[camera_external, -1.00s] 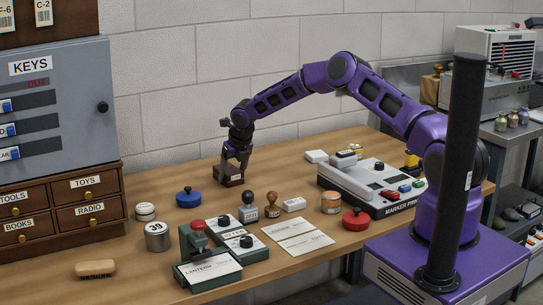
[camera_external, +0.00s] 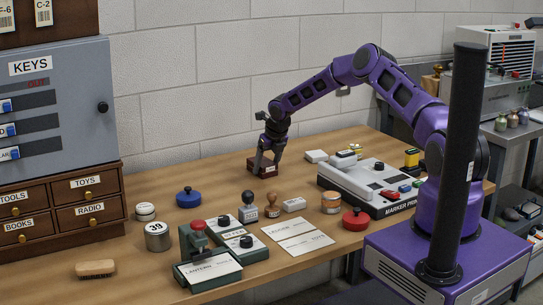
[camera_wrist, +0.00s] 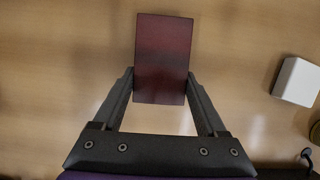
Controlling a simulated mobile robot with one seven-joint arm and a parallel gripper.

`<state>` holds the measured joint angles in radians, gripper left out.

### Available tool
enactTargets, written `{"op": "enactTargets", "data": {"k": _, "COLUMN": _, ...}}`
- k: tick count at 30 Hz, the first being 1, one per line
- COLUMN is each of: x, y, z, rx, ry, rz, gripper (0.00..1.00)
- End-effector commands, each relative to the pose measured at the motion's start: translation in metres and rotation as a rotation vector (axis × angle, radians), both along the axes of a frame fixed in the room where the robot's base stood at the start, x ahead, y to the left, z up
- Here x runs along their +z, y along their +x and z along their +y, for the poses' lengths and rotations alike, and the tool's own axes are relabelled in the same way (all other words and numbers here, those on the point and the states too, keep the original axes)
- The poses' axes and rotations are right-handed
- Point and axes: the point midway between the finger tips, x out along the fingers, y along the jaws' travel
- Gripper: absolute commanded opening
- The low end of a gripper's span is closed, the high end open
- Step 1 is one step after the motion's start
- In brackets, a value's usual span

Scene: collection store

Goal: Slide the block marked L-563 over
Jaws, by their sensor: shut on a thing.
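A dark red-brown block (camera_external: 265,168) stands on the wooden table (camera_external: 215,160) near the wall. A small white label shows on its side, too small to read. In the wrist view the block's plain dark red top (camera_wrist: 162,60) lies between the fingertips. My gripper (camera_external: 264,166) is shut on the block from above, with one finger on each side. The gripper also shows in the wrist view (camera_wrist: 161,82). The block looks upright and appears to rest on the table.
A white box (camera_external: 316,156) is right of the block; it also shows in the wrist view (camera_wrist: 297,81). The marker printer (camera_external: 365,185) stands further right. The table left of the block is clear.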

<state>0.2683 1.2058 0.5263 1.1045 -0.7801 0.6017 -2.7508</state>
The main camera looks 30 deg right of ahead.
Motion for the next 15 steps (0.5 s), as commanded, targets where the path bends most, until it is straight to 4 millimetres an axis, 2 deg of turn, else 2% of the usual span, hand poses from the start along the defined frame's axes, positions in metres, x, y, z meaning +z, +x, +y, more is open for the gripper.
{"op": "enactTargets", "data": {"k": 7, "x": 0.0, "y": 0.0, "z": -0.032, "rx": -0.003, "ry": 0.001, "rz": 0.0, "gripper": 0.11}}
{"op": "enactTargets", "data": {"k": 15, "x": 0.0, "y": 0.0, "z": -0.055, "rx": -0.001, "ry": 0.002, "rz": 0.001, "gripper": 0.11}}
